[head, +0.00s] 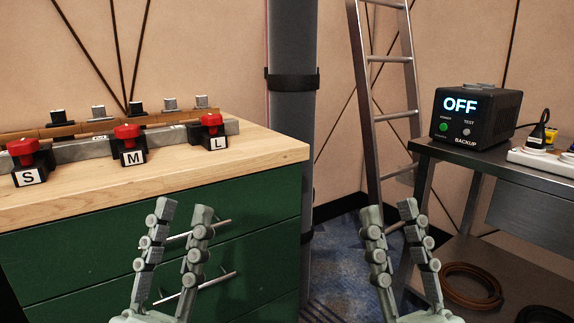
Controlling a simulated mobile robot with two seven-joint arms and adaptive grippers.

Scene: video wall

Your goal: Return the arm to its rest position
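My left gripper (180,212) is raised in front of the green drawer cabinet, its fingers pointing up with a gap between the tips. It is open and empty. My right gripper (390,214) is in front of the ladder and the left edge of the metal table, also open and empty with fingers pointing up. In this single head view neither gripper appears to hold anything. Whether either touches the furniture behind it cannot be told for sure.
A green cabinet (75,250) with a wooden top carries red-topped blocks marked S (28,177), M (132,157) and L (213,142). A black backup unit (478,118) reading OFF and a white power strip (540,160) sit on a metal table (455,156). A ladder (375,130) leans behind.

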